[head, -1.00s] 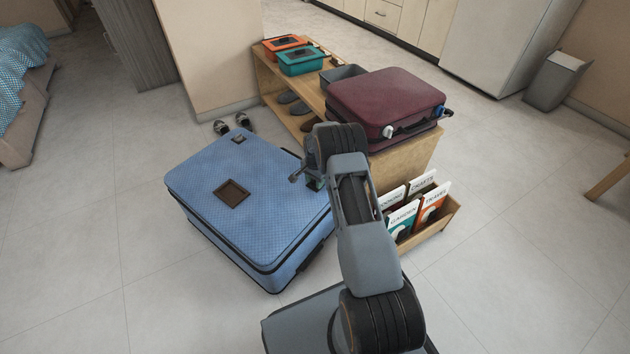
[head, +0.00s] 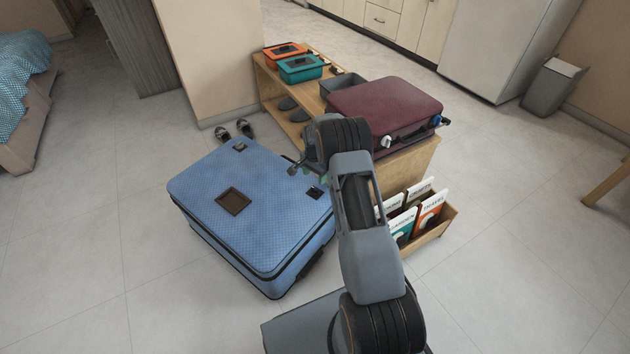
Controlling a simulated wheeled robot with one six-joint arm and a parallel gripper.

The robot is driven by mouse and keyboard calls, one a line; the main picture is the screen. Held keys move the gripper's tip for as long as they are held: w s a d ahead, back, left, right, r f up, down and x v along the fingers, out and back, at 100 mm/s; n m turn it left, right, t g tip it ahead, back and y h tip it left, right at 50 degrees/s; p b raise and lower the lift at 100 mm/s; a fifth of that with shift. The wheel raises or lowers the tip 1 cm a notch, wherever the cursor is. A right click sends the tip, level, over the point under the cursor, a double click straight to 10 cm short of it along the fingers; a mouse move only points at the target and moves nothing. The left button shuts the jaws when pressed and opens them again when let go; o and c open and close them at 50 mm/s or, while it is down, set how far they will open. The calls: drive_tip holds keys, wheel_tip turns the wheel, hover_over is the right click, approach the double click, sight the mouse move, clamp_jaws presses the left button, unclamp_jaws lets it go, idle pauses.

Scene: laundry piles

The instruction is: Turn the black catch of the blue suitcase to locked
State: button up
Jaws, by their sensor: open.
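The blue suitcase (head: 265,235) lies flat on the floor, left of my arm. Its top carries a brown square patch (head: 233,201) and two small dark fittings, one near the far corner (head: 239,147) and one near the right edge (head: 314,193). I cannot tell which of these is the black catch, or its setting. My gripper (head: 294,168) is open and empty, above the suitcase's right far edge, close to the right fitting and apart from it. My wrist hides part of the gripper.
A maroon suitcase (head: 385,108) lies on a low wooden shelf (head: 410,165) behind my arm. A wooden box (head: 440,228) of upright books stands to the right. Dark shoes (head: 233,130) lie beyond the blue suitcase. The floor left is clear.

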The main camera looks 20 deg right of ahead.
wheel_tip(320, 180, up, 6)
drive_tip(key=shift+f+p, duration=0.1)
drive_tip(key=shift+p, duration=0.6)
